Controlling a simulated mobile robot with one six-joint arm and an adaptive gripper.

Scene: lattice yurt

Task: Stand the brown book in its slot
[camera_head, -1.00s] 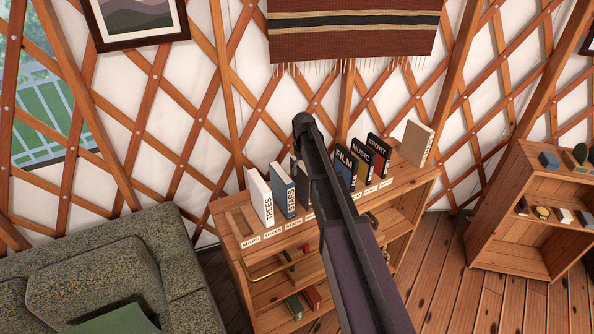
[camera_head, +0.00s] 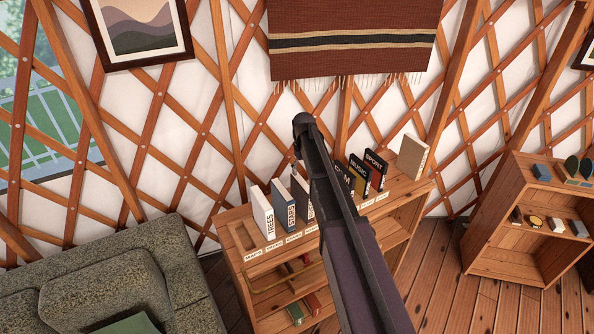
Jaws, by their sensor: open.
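A tan-brown book (camera_head: 413,157) stands upright at the right end of the wooden bookcase top (camera_head: 236,250); no title shows on it. An empty slot (camera_head: 242,236) lies at the left end of the top, above a label that seems to read MAPS. My arm crosses the middle of the view, above the bookcase. Only a sliver of my gripper (camera_head: 297,166) shows at the arm's far end, near the books; its fingers are mostly hidden. It is open and I see nothing held in it. The brown book is well to its right.
White TREES (camera_head: 263,212) and blue STARS (camera_head: 284,207) books stand left of my arm. MUSIC (camera_head: 359,177) and SPORT (camera_head: 375,168) books stand right of it. A sofa (camera_head: 130,265) is at left, a low shelf (camera_head: 510,225) at right, with bare floor between it and the bookcase.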

